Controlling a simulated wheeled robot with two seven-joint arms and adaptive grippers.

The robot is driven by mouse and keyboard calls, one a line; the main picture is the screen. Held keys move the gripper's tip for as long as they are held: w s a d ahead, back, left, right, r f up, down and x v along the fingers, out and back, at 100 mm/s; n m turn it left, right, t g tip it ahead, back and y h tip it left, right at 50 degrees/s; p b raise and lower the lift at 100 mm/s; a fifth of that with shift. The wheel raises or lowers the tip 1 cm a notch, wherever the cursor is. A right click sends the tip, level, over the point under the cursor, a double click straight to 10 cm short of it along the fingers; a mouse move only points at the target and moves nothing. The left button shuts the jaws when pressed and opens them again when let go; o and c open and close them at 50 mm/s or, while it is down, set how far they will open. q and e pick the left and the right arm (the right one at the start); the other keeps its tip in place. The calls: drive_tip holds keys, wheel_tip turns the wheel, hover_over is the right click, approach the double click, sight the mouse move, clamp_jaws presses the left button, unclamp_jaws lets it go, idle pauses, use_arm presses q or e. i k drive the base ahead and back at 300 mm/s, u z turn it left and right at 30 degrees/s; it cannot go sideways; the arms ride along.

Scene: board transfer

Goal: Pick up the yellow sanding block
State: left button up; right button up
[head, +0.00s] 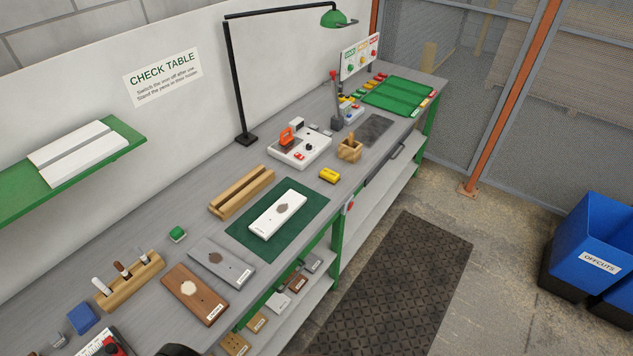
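The yellow sanding block (330,175) is a small yellow block lying on the grey workbench (215,180). It sits near the bench's front edge, beyond the dark green mat (314,207) and in front of a small wooden holder (350,150). Nothing covers it and nothing touches it. Neither of my grippers shows clearly. Only a dark rounded shape, which I cannot identify, shows at the bottom edge.
A white board (278,215) lies on the mat, with a slotted wooden rack (241,192) behind it. A white device with an orange part (298,147) stands behind the block. A black lamp post (238,85) rises at the back. Blue bins (596,240) stand right.

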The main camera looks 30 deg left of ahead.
sight(328, 175)
drive_tip(key=u, duration=0.9)
drive_tip(key=i, duration=0.25)
